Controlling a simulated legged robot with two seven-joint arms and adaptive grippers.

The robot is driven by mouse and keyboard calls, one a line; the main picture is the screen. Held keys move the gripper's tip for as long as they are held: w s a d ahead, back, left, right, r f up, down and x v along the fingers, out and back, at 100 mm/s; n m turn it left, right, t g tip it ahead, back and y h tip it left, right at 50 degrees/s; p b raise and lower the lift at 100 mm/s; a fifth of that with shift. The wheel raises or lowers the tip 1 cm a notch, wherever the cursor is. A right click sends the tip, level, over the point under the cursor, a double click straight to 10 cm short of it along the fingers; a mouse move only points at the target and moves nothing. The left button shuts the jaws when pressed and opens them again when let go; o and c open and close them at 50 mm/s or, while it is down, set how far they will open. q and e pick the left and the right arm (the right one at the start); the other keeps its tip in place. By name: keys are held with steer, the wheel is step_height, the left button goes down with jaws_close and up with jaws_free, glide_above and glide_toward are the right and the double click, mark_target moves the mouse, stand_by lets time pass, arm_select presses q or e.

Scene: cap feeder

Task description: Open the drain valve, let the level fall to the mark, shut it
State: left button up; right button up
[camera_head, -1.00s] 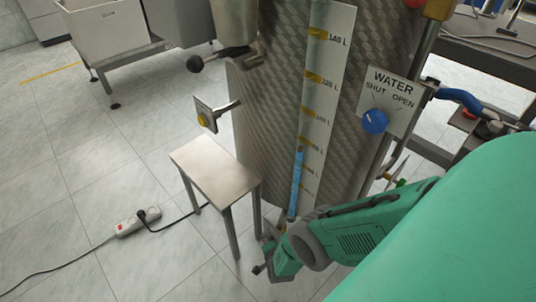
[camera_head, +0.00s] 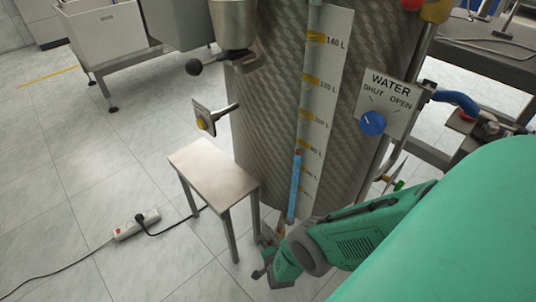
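A tall grey patterned tank (camera_head: 262,110) fills the middle of the head view. Its sight gauge has a white scale (camera_head: 326,70) with yellow marks in litres. The blue column (camera_head: 294,187) in the gauge tube tops out near the 80 L mark, with a small red spot at its top. A blue WATER knob (camera_head: 372,123) sits on a SHUT/OPEN plate. My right gripper (camera_head: 266,262) is low in front of the tank's foot, by the tube's lower end. Its fingers are small and partly hidden. I cannot make out the drain valve's handle there. My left gripper is out of view.
A metal stool (camera_head: 213,172) stands close left of my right gripper. A power strip (camera_head: 136,225) with a black cable lies on the tiled floor. A blue hose (camera_head: 459,100) runs at right. My green arm covers the lower right.

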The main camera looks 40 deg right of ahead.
steer(key=shift+r, duration=0.1)
steer(key=v, duration=1.2)
steer(key=shift+w+a, duration=0.1)
